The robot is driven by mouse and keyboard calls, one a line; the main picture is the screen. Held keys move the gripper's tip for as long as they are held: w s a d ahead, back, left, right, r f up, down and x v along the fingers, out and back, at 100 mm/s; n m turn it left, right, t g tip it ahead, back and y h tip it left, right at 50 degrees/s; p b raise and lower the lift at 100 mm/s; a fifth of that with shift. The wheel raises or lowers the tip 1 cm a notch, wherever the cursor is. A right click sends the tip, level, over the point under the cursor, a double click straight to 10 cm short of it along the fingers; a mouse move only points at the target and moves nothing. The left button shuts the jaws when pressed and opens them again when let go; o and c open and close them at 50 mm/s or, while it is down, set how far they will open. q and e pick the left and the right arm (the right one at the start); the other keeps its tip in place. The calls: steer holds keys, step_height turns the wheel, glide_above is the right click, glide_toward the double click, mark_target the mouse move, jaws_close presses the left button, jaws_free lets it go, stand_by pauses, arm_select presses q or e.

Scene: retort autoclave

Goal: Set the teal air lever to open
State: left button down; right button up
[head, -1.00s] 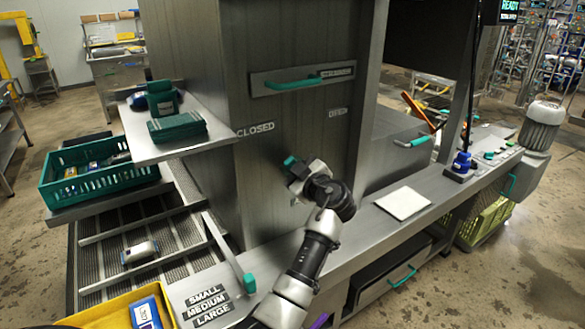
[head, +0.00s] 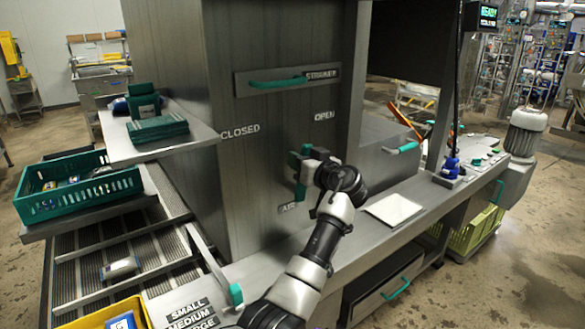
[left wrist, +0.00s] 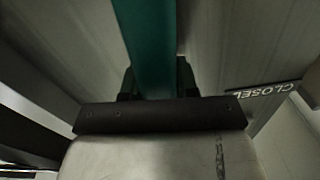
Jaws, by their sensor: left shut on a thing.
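The teal air lever (head: 300,190) is on the grey cabinet front in the head view, above the AIR label (head: 288,208). It stands about upright, between the CLOSED label (head: 240,132) and the OPEN label (head: 324,116). My left gripper (head: 301,171) is shut on the lever and partly hides it. In the left wrist view the lever (left wrist: 150,45) runs as a teal bar between the dark fingers of the gripper (left wrist: 157,82). My right gripper is not in view.
A teal strainer handle (head: 278,83) is above the lever. A shelf (head: 180,145) with teal stacked items sticks out at left, above a teal crate (head: 80,188). A white pad (head: 394,209) lies on the bench at right. The cabinet front around the lever is clear.

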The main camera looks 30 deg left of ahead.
arm_select(q)
steer(key=shift+w+d+f+m+b, duration=0.25)
steer(key=shift+w+m, duration=0.3)
steer(key=shift+m, duration=0.35)
steer(key=shift+w+d+f+m+b, duration=0.25)
steer(key=shift+w+m, duration=0.3)
steer(key=shift+m, duration=0.35)
steer(key=shift+w+d+f+m+b, duration=0.1)
steer(key=shift+w+d+f+m, duration=0.15)
steer(key=shift+w+m, duration=0.5)
steer(key=shift+s+m, duration=0.2)
steer(key=shift+m, duration=0.05)
steer(key=shift+f, duration=0.1)
steer(key=c, duration=0.8)
jaws_free()
steer(key=shift+c, duration=0.2)
steer(key=b+v, duration=0.1)
steer(key=v, duration=0.9)
steer(key=shift+s+d+b, duration=0.15)
steer(key=shift+d+b, duration=0.15)
steer(key=shift+b, duration=0.1)
